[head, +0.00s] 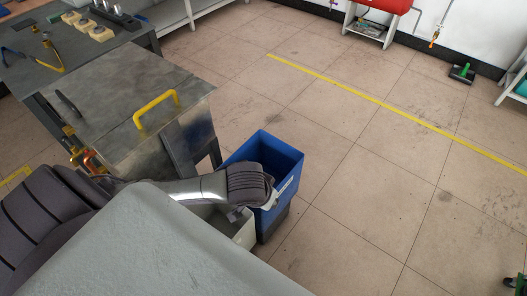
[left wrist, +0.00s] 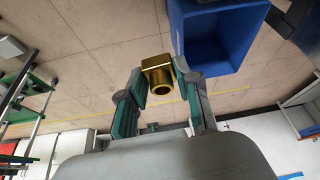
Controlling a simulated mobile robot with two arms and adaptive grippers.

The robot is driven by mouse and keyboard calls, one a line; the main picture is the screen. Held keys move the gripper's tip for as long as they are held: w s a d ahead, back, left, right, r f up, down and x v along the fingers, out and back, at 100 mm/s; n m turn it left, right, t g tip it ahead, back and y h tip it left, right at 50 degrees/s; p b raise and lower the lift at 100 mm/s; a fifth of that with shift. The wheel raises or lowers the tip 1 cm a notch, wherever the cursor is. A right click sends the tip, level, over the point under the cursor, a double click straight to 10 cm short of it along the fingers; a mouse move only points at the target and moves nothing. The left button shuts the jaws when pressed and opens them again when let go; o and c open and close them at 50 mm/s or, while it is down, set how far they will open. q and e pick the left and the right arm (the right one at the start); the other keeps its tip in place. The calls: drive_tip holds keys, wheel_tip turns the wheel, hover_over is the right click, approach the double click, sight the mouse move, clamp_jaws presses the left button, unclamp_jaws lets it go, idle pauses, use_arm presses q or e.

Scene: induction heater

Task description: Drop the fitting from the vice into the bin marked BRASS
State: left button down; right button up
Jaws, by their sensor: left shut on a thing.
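In the left wrist view my left gripper (left wrist: 160,82) is shut on a brass fitting (left wrist: 158,75), a gold-coloured piece with a round open end. A blue bin (left wrist: 222,55) is close beyond it, up and to the right in that view. In the head view my left arm reaches over the pale bin to the near side of the blue bin (head: 283,150). The wrist hides the fingers and the fitting there. A white label shows on the blue bin, but I cannot read it. The vice is not clearly visible. My right gripper is out of view.
A pale grey bin (head: 242,233) stands beside the blue one, partly covered by my arm. A metal workbench (head: 110,75) with a yellow handle (head: 157,107) is at the left.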

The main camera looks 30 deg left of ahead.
use_arm(q)
drive_tip(key=w+a+f+n+y+b, duration=0.1)
drive_tip(key=w+a+f+n+b, duration=0.1)
drive_tip(key=w+a+f+b, duration=0.8)
drive_tip(key=w+a+f+n+y+b, duration=0.1)
drive_tip(key=w+a+f+n+b, duration=0.4)
drive_tip(key=w+a, duration=0.6)
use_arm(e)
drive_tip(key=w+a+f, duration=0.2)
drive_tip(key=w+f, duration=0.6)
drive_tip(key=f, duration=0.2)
use_arm(q)
wheel_tip(320, 180, down, 6)
drive_tip(key=w+d+m+b, duration=0.2)
drive_tip(key=b, duration=0.3)
drive_tip(key=shift+f, duration=0.25)
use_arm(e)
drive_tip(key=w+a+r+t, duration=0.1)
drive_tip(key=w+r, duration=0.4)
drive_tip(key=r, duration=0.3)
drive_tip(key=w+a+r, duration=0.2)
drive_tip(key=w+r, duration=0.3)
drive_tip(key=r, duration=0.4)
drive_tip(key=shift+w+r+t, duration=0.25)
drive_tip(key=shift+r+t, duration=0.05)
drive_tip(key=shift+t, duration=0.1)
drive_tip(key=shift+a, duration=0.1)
use_arm(q)
drive_tip(key=c, duration=0.7)
unclamp_jaws()
